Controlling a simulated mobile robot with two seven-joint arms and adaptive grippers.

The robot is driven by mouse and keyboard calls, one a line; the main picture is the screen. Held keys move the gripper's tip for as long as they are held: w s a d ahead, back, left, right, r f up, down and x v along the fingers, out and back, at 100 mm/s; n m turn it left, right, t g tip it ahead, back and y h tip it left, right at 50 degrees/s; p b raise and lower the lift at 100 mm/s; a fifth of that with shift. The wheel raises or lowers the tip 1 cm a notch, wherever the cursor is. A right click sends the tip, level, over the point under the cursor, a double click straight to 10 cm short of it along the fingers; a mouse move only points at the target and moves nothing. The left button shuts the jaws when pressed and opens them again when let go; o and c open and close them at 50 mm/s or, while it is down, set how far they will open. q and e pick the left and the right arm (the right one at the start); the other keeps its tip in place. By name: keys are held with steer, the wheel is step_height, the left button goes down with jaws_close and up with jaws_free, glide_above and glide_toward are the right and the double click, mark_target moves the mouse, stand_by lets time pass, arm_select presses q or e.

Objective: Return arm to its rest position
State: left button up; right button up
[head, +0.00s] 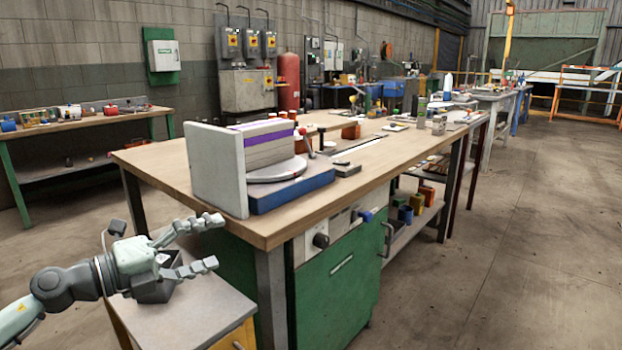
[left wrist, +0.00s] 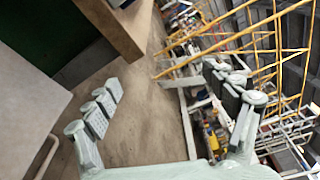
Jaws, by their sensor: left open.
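My left arm comes in from the left in the head view, with its gripper (head: 215,243) open. The fingers are spread and point right, above a low cabinet and in front of the workbench's near left corner. No object shows between the fingertips. In the left wrist view the open fingers (left wrist: 178,95) stand at either side, with bare floor and distant yellow railings between and beyond them. A dark grey open box (head: 160,288) shows behind and below the fingers, partly hidden by them. My right gripper is not in view.
A wooden workbench (head: 370,165) with a green cabinet (head: 340,290) stands close right of the gripper. A white block (head: 215,168) and blue base (head: 290,190) sit on its near end. The low cabinet's grey top (head: 205,310) lies under the gripper. Floor (head: 530,230) at right is clear.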

arm_select(q)
steer(key=s+a+f+n+t+y, duration=0.1)
steer(key=a+f+n+t+y, duration=0.2)
steer(key=a+n+y, duration=0.5)
steer(key=s+a+f+n+t+y, duration=0.1)
steer(key=a+f+n+t+y, duration=0.25)
steer(key=a+n+y, duration=0.4)
steer(key=s+a+f+n+g+y, duration=0.2)
steer(key=s+a+f+n+g, duration=0.2)
steer(key=s+a+f+g, duration=0.45)
steer(key=s+a+f+n+g+y, duration=0.3)
steer(key=s+a+f+n+g, duration=0.15)
steer(key=s+f, duration=0.65)
steer(key=s+d+f+n+h+p, duration=0.1)
steer(key=s+d+f+n+h, duration=0.2)
steer(key=d+f, duration=0.3)
steer(key=s+d+f+n+g+h+p, duration=0.1)
steer(key=s+d+f+n+h, duration=0.2)
steer(key=d, duration=1)
steer(key=shift+s+d+f, duration=0.2)
steer(key=shift+s+f, duration=0.65)
steer(key=shift+f, duration=1.05)
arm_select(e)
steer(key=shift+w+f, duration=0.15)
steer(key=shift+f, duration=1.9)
arm_select(q)
steer(key=shift+g, duration=0.25)
